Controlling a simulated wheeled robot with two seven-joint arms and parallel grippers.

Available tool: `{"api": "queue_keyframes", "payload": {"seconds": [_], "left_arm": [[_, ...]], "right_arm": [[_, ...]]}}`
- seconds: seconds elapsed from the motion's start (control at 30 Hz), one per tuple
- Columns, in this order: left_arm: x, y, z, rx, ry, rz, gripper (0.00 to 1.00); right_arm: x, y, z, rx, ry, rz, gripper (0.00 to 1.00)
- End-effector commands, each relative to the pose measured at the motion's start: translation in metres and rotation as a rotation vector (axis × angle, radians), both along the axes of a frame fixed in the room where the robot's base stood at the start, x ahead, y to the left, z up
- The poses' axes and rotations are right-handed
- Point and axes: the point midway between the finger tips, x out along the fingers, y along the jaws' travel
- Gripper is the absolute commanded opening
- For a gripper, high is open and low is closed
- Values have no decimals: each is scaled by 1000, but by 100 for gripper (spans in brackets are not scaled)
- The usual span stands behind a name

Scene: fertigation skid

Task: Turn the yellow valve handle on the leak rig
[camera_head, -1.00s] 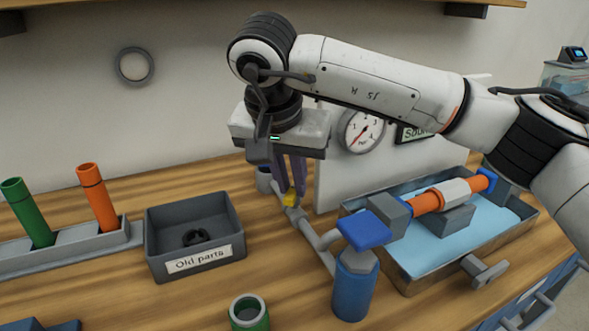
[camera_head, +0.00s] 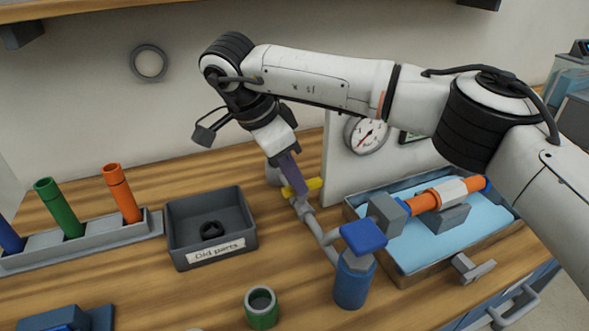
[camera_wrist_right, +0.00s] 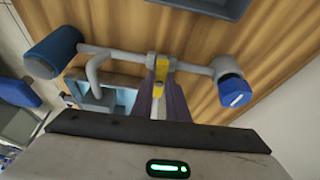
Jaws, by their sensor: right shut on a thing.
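The yellow valve handle (camera_head: 313,185) sits on a grey pipe (camera_head: 318,232) of the leak rig, left of the gauge panel. My right gripper (camera_head: 297,188) reaches down to it and is shut on it, its purple fingers tilted. In the right wrist view the yellow handle (camera_wrist_right: 160,70) lies between the purple fingers (camera_wrist_right: 160,95). The pipe runs to a blue cylinder with a blue cap (camera_head: 363,236) at the front. My left gripper is not in view.
A blue-lined tray (camera_head: 410,268) with an orange pipe (camera_head: 425,202) stands right of the rig. A pressure gauge (camera_head: 366,134) is on the white panel behind. A grey "Old parts" bin (camera_head: 183,257) and a rack of coloured tubes (camera_head: 80,245) stand left. A green ring (camera_head: 262,318) is in front.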

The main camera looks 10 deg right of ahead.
Motion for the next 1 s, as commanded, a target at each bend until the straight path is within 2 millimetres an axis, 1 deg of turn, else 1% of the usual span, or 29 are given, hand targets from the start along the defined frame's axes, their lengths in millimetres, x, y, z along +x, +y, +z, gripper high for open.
{"api": "queue_keyframes", "payload": {"seconds": [0.2,0.67,0.7,0.8,1.0], "left_arm": [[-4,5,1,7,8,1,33],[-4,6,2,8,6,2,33],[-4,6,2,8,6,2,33],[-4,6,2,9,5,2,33],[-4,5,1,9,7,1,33]], "right_arm": [[1,0,1,0,-1,-52,0],[1,0,0,1,-1,-64,0],[1,0,0,1,-1,-64,17],[1,0,0,1,-1,-64,33],[1,0,0,1,-1,-62,33]]}}
